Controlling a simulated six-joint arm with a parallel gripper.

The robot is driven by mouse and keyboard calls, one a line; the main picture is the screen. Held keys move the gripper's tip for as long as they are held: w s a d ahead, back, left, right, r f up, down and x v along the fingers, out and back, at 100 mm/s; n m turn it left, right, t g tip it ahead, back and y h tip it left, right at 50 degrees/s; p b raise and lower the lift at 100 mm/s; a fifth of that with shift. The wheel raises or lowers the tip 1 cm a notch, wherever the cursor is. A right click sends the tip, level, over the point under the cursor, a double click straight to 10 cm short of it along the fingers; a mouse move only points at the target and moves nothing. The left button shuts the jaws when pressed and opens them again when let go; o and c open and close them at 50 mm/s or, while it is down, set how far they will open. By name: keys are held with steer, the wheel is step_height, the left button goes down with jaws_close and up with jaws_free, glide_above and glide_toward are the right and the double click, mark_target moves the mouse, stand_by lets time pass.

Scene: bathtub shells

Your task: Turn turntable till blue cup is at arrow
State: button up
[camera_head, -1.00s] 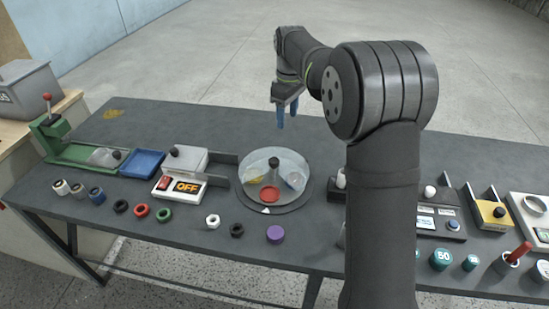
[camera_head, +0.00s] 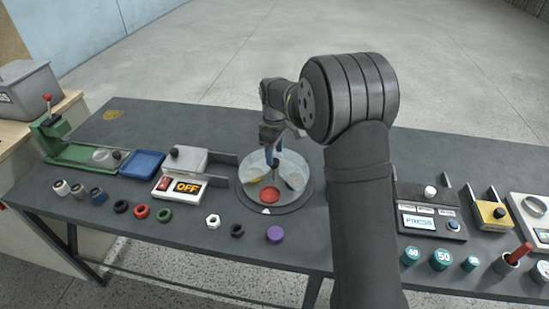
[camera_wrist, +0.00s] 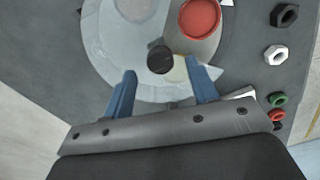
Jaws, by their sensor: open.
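The turntable (camera_head: 246,200) is a grey disc with pale sectors, and it also shows in the wrist view (camera_wrist: 95,45). A red cup (camera_head: 269,194) lies at its front, beside the white arrow (camera_head: 265,211); the wrist view shows the red cup too (camera_wrist: 200,18). A yellow patch (camera_head: 254,180) lies at the left. I cannot make out a blue cup; the right sector (camera_head: 293,176) looks pale. My gripper (camera_head: 272,163) is open over the turntable's centre. In the wrist view, the dark knob (camera_wrist: 160,59) lies between and just beyond my blue fingertips; contact is unclear.
A block with a black knob (camera_head: 187,158) and the OFF switch box (camera_head: 180,187) stand close left. Several nuts and a purple disc (camera_head: 275,234) lie in front. Right are a panel with a screen (camera_head: 420,222) and a yellow bracket (camera_head: 490,214).

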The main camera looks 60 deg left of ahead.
mark_target(274, 171)
steer(key=shift+f, duration=1.5)
steer(key=shift+c, duration=0.3)
jaws_close()
